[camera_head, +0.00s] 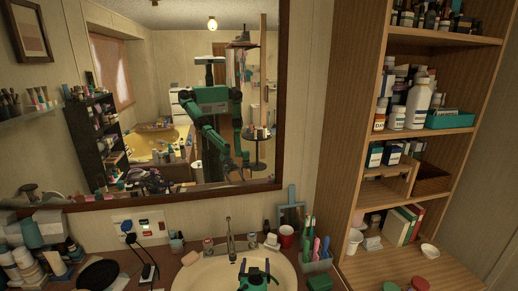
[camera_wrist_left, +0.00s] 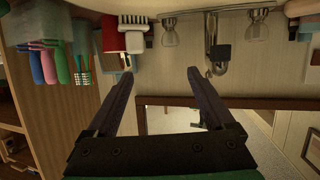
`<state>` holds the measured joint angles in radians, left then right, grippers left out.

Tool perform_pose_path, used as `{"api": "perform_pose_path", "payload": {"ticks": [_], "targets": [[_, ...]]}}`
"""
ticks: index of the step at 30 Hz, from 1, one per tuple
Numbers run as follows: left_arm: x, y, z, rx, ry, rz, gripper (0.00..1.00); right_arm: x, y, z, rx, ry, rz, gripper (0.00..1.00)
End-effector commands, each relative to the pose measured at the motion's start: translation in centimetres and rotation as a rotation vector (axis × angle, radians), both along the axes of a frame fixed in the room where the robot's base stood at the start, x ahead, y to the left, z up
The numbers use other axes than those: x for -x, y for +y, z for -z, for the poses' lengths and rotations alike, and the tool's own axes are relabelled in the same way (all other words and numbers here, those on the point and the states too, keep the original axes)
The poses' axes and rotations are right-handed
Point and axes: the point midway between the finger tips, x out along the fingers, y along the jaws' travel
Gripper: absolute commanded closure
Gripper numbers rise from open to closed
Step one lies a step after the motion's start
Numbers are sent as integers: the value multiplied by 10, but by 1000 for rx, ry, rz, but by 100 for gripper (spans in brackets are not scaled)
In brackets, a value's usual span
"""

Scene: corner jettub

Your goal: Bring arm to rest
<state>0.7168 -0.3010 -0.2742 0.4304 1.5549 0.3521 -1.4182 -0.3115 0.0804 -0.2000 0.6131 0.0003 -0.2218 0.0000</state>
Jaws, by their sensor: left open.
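My left gripper (camera_head: 256,278) is low in the head view, in front of the white sink basin (camera_head: 200,275). In the left wrist view my left gripper (camera_wrist_left: 161,76) has its two dark fingers spread wide apart with nothing between them. That view is upside down. My right gripper does not show directly. My green and black body shows as a reflection in the mirror (camera_head: 150,140), but its grippers are too small to read there.
The faucet (camera_head: 230,240) stands behind the basin. A red cup (camera_head: 286,236) and a holder with colored toothbrushes (camera_head: 316,262) are to its right. A wooden shelf (camera_head: 385,183) with bottles and books rises at the right. Bottles and a black round item (camera_head: 98,274) crowd the left counter.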

Motion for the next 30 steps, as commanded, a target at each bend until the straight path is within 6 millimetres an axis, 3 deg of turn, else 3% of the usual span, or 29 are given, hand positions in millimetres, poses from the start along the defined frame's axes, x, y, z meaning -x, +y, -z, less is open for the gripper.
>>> {"api": "perform_pose_path", "payload": {"ticks": [5,10,16,20,24,30], "targets": [[0,-8,-4,64,-40,80,13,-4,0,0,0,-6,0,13],[7,-16,-10,134,-76,197,13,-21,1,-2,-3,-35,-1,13],[38,-17,-13,195,-61,389,13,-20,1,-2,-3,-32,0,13],[87,1,-8,183,50,532,13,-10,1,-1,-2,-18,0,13],[163,50,2,92,302,592,13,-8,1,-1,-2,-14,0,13],[243,119,-4,-26,590,482,13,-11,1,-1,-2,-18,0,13]]}}
